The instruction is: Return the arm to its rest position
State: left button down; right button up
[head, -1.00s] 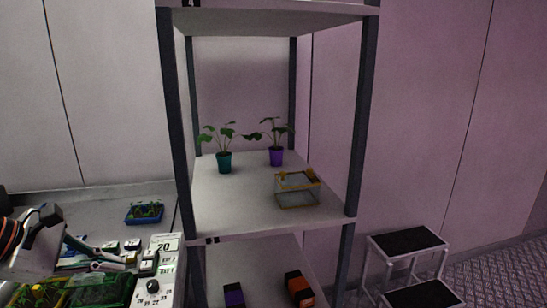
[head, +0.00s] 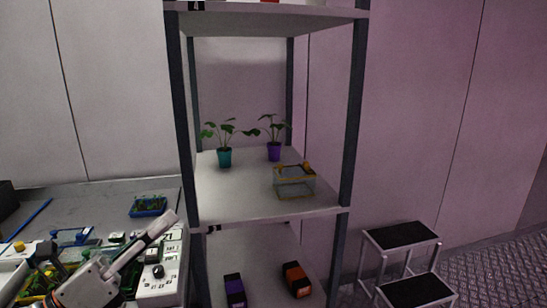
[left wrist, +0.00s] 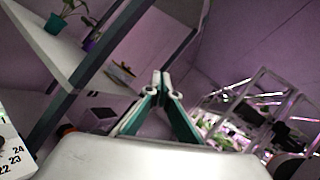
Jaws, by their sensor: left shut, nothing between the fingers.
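My left gripper (head: 170,217) is at the lower left of the head view, over the cluttered worktop, its fingers pointing up and to the right. In the left wrist view its two fingers (left wrist: 161,76) meet at the tips, with nothing visible between them. It appears left of the rack (head: 181,120) in the head view; the exact gap cannot be told. My right gripper is in neither view.
The rack's middle shelf (head: 235,195) holds a teal-potted plant (head: 224,158), a purple-potted plant (head: 274,152) and a clear yellow-rimmed box (head: 295,185). A numbered white panel (head: 155,290) and blue tray (head: 148,206) are on the worktop. A step stool (head: 402,236) stands right.

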pick_arm(q)
jog(key=a+f+n+t+y, duration=0.1)
jog(key=a+f+n+y, duration=1.55)
jog(key=n, duration=0.75)
jog(key=s+a+f+n+g+y, duration=0.2)
jog(key=s+f+n+g+y, duration=0.4)
jog(key=f, duration=0.6)
jog(key=s+f+n+g+h, duration=0.1)
jog(key=s+f+g+h, duration=0.25)
jog(key=s+f, duration=0.65)
jog(key=d+f+n+t+h, duration=0.2)
jog(key=d+f+h, duration=0.4)
jog(key=d+f, duration=0.7)
jog(key=d+n, duration=0.1)
jog(key=d, duration=0.3)
jog(key=shift+d+f+t, duration=0.2)
jog(key=shift+f+t, duration=0.15)
jog(key=shift+f, duration=0.05)
